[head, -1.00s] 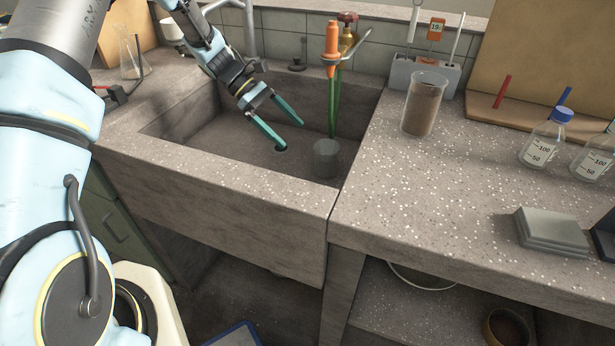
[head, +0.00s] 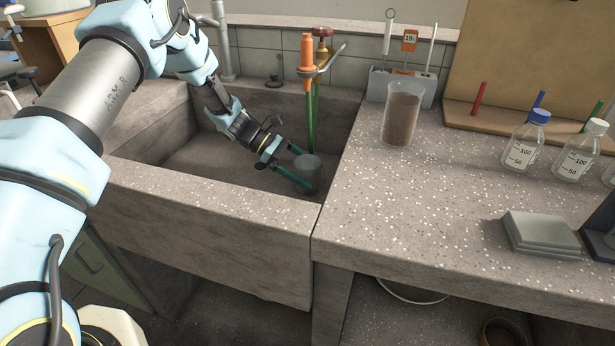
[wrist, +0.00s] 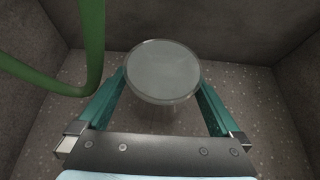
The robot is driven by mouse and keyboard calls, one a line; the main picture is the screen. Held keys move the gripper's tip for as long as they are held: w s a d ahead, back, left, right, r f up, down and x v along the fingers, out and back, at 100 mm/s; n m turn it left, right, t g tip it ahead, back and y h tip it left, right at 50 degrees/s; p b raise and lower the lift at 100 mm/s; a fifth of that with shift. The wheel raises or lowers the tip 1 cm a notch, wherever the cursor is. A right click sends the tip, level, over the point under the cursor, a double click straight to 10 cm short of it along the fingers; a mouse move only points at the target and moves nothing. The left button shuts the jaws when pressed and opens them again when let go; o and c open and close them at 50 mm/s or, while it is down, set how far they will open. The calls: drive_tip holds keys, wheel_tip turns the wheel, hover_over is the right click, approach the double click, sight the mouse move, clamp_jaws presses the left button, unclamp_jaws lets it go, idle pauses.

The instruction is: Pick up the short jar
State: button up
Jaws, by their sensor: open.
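The short jar (head: 308,166) stands upright on the floor of the sink, near its right front corner; it is grey and glassy with a round top. In the wrist view the jar (wrist: 163,72) is seen from above, between the two teal fingers. My gripper (head: 304,174) is open, with one finger on each side of the jar. It also shows in the wrist view (wrist: 162,95). The jar's rim hides the fingertips in part, and I cannot tell whether either finger touches the jar.
The stone sink (head: 215,185) walls me in, with its front rim close. A green hose (wrist: 88,45) hangs from the orange-handled tap (head: 307,55) just behind the jar. A tall filled jar (head: 402,115) stands on the counter to the right.

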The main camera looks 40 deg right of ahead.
sight(319, 180)
drive_tip(key=shift+x, duration=1.6)
clamp_jaws()
